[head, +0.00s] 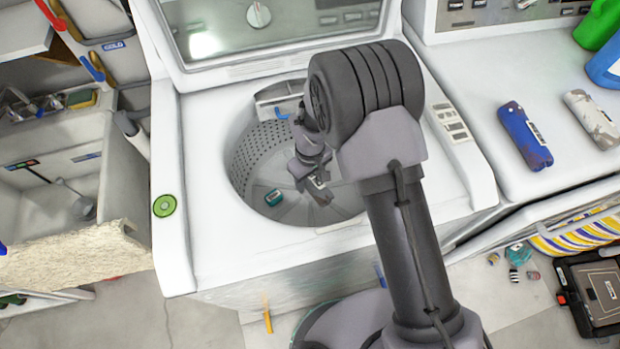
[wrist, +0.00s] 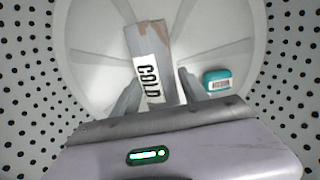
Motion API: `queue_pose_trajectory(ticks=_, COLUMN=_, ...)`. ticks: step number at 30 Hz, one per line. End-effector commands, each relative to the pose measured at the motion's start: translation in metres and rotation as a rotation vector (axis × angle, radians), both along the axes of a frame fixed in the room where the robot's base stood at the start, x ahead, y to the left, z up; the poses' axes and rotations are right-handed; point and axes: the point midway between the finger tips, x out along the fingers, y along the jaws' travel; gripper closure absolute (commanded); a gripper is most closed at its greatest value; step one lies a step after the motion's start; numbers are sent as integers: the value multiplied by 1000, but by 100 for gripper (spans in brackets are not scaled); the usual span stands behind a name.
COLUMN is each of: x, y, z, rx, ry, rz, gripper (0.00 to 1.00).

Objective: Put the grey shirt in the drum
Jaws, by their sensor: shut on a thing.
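The grey shirt (wrist: 149,42) is a folded grey bundle with brownish patches and a white label reading COLD. My gripper (wrist: 158,92) has a finger on each side of it and is shut on it. In the head view my gripper (head: 312,172) reaches down through the washer's open top, with the shirt (head: 320,192) at its tips. The drum (head: 258,150) is a perforated metal tub, and its pale ribbed floor lies below the shirt. I cannot tell whether the shirt touches the floor. My arm hides the drum's right side.
A small teal item (head: 274,197) lies on the drum floor, right of the shirt in the wrist view (wrist: 217,81). The washer lid (head: 270,30) stands open behind. A blue bundle (head: 526,135) and a mottled grey bundle (head: 592,119) lie on the right machine.

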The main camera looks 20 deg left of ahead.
Motion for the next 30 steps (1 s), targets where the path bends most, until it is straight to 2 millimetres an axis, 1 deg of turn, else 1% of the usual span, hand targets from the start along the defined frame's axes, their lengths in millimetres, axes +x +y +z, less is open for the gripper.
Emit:
queue_pose_trajectory(ticks=6, x=0, y=0, z=-8, rx=0, ry=0, rz=0, gripper=95)
queue_pose_trajectory(ticks=9, x=0, y=0, z=-8, rx=0, ry=0, rz=0, gripper=95)
queue_pose_trajectory(ticks=10, x=0, y=0, z=-8, rx=0, ry=0, rz=0, gripper=44)
queue_pose_trajectory(ticks=12, x=0, y=0, z=-8, rx=0, ry=0, rz=0, gripper=31)
queue_pose_trajectory(ticks=13, x=0, y=0, z=-8, rx=0, ry=0, rz=0, gripper=27)
queue_pose_trajectory(ticks=21, x=0, y=0, z=-7, rx=0, ry=0, rz=0, gripper=27)
queue_pose_trajectory(ticks=23, x=0, y=0, z=-2, rx=0, ry=0, rz=0, gripper=27)
queue_pose_trajectory(ticks=26, x=1, y=1, z=19, rx=1, ry=-2, rz=-1, gripper=27)
queue_pose_trajectory(ticks=30, x=1, y=0, z=63, rx=3, ry=-1, rz=-1, gripper=27)
